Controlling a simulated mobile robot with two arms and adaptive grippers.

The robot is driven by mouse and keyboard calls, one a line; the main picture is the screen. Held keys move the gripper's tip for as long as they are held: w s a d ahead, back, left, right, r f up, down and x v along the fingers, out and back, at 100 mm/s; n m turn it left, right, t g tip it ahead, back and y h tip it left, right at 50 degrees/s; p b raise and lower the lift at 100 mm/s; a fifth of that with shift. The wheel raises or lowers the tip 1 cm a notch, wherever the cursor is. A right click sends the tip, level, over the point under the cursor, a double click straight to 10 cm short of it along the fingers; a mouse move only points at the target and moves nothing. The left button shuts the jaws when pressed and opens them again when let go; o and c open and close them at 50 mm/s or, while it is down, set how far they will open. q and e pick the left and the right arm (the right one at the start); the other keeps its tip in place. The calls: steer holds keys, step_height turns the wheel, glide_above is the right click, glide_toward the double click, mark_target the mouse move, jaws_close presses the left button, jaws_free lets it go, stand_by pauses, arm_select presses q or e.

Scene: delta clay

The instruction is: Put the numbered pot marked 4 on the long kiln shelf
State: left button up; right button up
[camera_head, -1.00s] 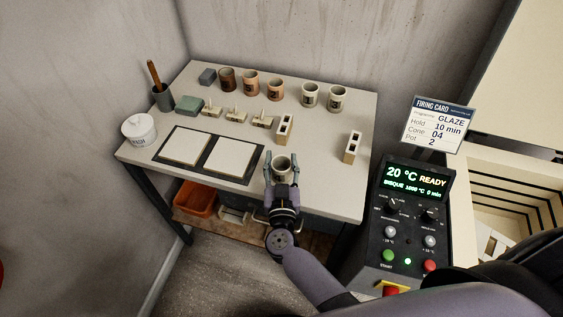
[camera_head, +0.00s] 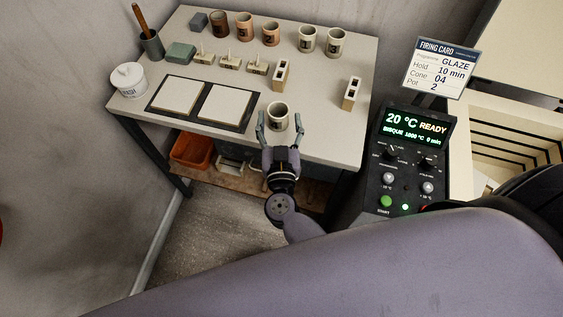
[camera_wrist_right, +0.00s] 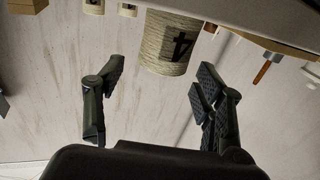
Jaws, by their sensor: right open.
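The pot marked 4 (camera_head: 277,116) is a pale, ribbed cup standing upright near the front edge of the table. Its dark 4 shows upside down in the right wrist view (camera_wrist_right: 170,45). My right gripper (camera_head: 280,119) is open, with a finger on each side of the pot and gaps between. In the wrist view the pot lies at the far end of the open fingers (camera_wrist_right: 155,70). The kiln (camera_head: 510,140) stands open at the right; a pale piece shows low inside it, and I cannot tell whether it is the long shelf. My left gripper is not in view.
Several other numbered pots (camera_head: 270,34) stand along the table's back. Pale slabs on dark boards (camera_head: 224,105) lie left of the pot. Upright props (camera_head: 350,93) stand behind it. The kiln controller (camera_head: 405,150) and firing card (camera_head: 439,68) are at right.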

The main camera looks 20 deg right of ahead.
steer(key=b+v, duration=0.1)
steer(key=v, duration=1.2)
steer(key=shift+r+b, duration=0.2)
steer(key=shift+b, duration=0.15)
steer(key=shift+s, duration=0.1)
steer(key=s+a+f+n+g+y, duration=0.2)
steer(key=f+n+g+y, duration=0.15)
steer(key=f, duration=1.05)
steer(key=s+a+f+n+g+y, duration=0.2)
steer(key=f+n+y, duration=0.25)
steer(key=f, duration=0.95)
steer(key=s+d+f+g+h, duration=0.1)
steer(key=s+d+f+g, duration=0.3)
steer(key=s+f, duration=0.5)
steer(key=s+d+f+m+g, duration=0.1)
steer(key=s+d+f+g, duration=0.3)
steer(key=s+d+f, duration=0.5)
steer(key=shift+f+g+h, duration=0.35)
steer(key=shift+f+h, duration=0.05)
steer(key=shift+f, duration=0.25)
steer(key=shift+o, duration=0.6)
steer(key=s+d+f+m+g+h, duration=0.1)
steer(key=s+d+g, duration=0.1)
steer(key=s+d, duration=0.2)
steer(key=shift+s+f, duration=0.4)
steer(key=shift+s, duration=0.25)
steer(key=shift+d, duration=0.1)
